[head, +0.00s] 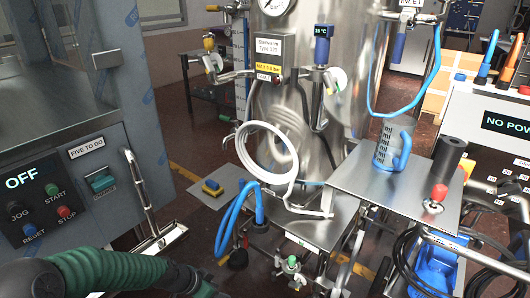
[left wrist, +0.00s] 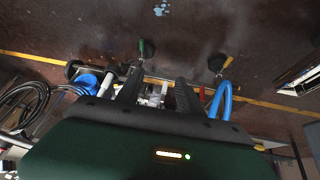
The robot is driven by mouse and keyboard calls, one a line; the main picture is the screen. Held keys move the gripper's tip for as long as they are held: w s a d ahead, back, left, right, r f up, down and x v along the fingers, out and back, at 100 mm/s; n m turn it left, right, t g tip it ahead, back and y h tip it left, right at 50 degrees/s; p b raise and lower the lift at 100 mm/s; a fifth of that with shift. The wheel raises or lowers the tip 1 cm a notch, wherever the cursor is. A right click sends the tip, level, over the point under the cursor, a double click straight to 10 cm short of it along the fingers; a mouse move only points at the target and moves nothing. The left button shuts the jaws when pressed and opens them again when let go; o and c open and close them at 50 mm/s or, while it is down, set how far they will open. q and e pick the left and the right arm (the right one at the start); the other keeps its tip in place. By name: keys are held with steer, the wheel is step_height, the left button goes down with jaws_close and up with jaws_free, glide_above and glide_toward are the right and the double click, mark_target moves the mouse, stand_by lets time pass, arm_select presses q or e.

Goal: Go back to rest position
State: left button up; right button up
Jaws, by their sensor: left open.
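My left arm comes in at the bottom left of the head view as a green ribbed sleeve with a dark end; its fingers do not show clearly there. In the left wrist view my left gripper (left wrist: 158,88) has two dark fingers set apart, with no object held between them. Behind them are a floor and part of a wheeled cart frame. My right gripper is in neither view.
A control cabinet (head: 75,190) stands at the left, close to my arm. A steel tank (head: 300,90) with a white coiled hose (head: 262,160) stands ahead. A steel shelf (head: 345,180) bears a clear jug (head: 392,145). Blue hoses (head: 232,215) hang low. Dark floor (head: 190,215) shows between.

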arm_select(q)
steer(key=s+a+r+n+y+p, duration=0.1)
steer(key=s+a+r+n+p, duration=0.1)
steer(key=s+r+p, duration=0.4)
steer(key=s+a+r+n+y+p, duration=0.2)
steer(key=s+r+p, duration=0.4)
steer(key=r+p, duration=0.6)
steer(key=s+a+r+n+g+y+p, duration=0.1)
steer(key=s+r+n+p, duration=0.3)
steer(key=r, duration=1.5)
steer(key=s+p, duration=0.3)
steer(key=p, duration=0.2)
steer(key=shift+a+n+y, duration=0.3)
steer(key=shift+a+y, duration=0.1)
steer(key=shift+d, duration=0.1)
